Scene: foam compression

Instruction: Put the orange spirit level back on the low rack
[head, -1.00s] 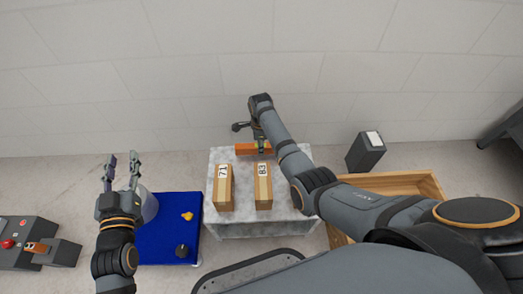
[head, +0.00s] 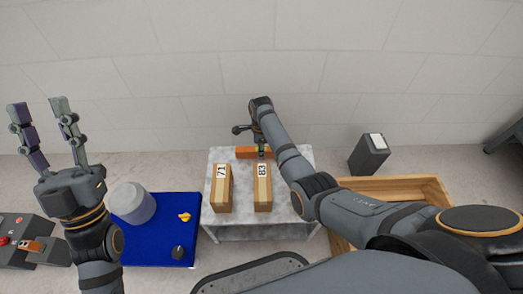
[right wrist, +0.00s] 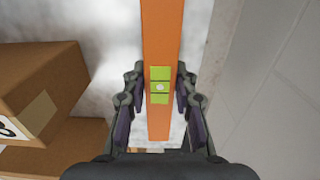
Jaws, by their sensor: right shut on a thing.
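The orange spirit level (head: 243,152) is a long bar at the back of the grey speckled table (head: 290,205), behind two cardboard boxes. In the right wrist view the level (right wrist: 160,30) runs lengthwise between the fingers, its yellow-green vial part at the grip. My right gripper (head: 263,151) is shut on it; it also shows in the right wrist view (right wrist: 160,90). I cannot tell whether the level touches the tabletop. My left gripper (head: 38,103) is open and empty, raised at the left with its fingers up. I cannot tell which thing is the low rack.
Cardboard boxes marked 71 (head: 222,190) and 83 (head: 262,190) stand in front of the level. A blue platform (head: 150,240) holds a pale cylinder (head: 133,203) and small items. A wooden crate (head: 430,186) and dark grey bin (head: 369,156) are at the right. The wall is behind.

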